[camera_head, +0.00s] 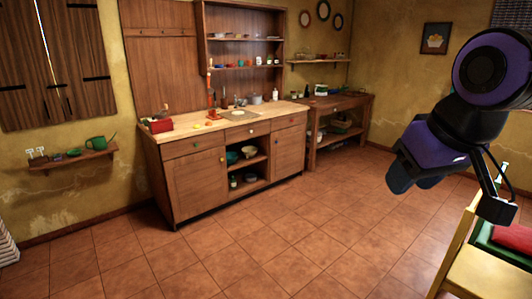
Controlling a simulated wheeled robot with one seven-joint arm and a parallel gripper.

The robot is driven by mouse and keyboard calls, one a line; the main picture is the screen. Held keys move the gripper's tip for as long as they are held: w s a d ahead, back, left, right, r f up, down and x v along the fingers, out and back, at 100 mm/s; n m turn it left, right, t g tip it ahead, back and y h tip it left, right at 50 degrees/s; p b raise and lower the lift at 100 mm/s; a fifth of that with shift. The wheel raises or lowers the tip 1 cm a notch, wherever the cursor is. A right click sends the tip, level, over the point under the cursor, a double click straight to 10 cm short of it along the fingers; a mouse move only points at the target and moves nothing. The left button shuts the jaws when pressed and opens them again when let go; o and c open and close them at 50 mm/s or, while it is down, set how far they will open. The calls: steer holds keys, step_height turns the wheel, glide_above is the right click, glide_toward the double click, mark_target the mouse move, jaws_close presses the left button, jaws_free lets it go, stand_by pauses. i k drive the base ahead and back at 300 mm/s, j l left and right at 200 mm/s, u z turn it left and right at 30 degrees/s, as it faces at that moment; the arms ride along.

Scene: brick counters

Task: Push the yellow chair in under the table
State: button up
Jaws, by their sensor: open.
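A yellow wooden piece of furniture (486,279) is cut off at the bottom right corner, with a slanted yellow post at its left side. It may be the yellow chair, but too little shows to be sure. No table that a chair stands at can be made out. My arm enters from the right edge, purple and black.
The tiled floor (270,250) in the middle is clear.

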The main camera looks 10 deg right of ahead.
mark_target(467, 272)
steer(key=i+z, duration=0.3)
steer(key=i, duration=0.2)
steer(key=i+j+z, duration=0.3)
steer(key=i, duration=0.2)
steer(key=i+j+z, duration=0.2)
steer(key=i+z, duration=0.15)
steer(key=i, duration=0.15)
steer(key=i+z, duration=0.3)
steer(key=z, duration=0.2)
steer(key=i+j+z, duration=0.25)
steer(key=z, duration=0.25)
steer(key=i+j+z, duration=0.2)
steer(key=z, duration=0.3)
steer(key=i+j+z, duration=0.15)
steer(key=j+z, duration=0.35)
steer(key=i+j+z, duration=0.15)
steer(key=j+z, duration=0.2)
steer(key=i+j+z, duration=0.15)
steer(key=j+z, duration=0.2)
steer(key=i+j+z, duration=0.1)
steer(key=j+z, duration=0.6)
